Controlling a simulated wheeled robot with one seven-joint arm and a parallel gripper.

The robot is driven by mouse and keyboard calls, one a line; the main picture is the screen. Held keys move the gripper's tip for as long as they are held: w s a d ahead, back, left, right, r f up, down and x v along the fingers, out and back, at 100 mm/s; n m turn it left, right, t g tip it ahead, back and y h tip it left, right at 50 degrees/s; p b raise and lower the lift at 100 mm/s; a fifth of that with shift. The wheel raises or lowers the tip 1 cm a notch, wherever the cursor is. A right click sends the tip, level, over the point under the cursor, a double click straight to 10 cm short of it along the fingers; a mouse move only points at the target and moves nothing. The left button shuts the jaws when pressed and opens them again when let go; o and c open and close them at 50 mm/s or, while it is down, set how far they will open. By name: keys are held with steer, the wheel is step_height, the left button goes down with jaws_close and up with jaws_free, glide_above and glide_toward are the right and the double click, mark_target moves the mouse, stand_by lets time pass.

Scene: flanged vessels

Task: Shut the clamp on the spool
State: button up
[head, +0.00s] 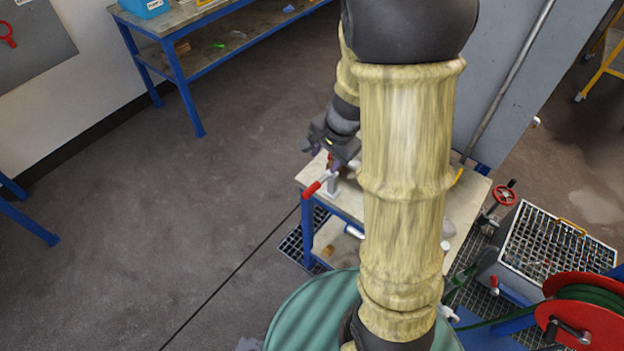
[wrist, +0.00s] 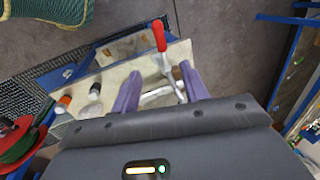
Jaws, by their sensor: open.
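The clamp's red handle (head: 312,190) sticks out past the near left edge of a small workbench in the head view. In the wrist view the red handle (wrist: 160,37) points up the picture, and its metal lever (wrist: 171,75) runs down between my fingers. A pale metal piece (wrist: 157,94), perhaps the spool or part of the clamp, lies between the fingers. My gripper (wrist: 160,80) is open, with its two purple fingers apart on either side of the lever. In the head view my gripper (head: 328,162) is just above the clamp. My arm hides much of the bench; whether the clamp encloses the spool is unclear.
The workbench top (wrist: 112,78) also bears small bottle-like items (wrist: 93,92) to the left. A red hose reel (head: 583,312), a red valve wheel (head: 504,195) and a grated tray (head: 550,248) stand to the right. The floor (head: 200,220) to the left is clear.

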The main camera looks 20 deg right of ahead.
mark_target(312, 189)
steer(key=shift+f, duration=0.1)
steer(key=b+x, duration=0.4)
steer(key=x, duration=1.3)
steer(key=shift+f, duration=0.2)
steer(key=shift+a, duration=0.1)
jaws_close()
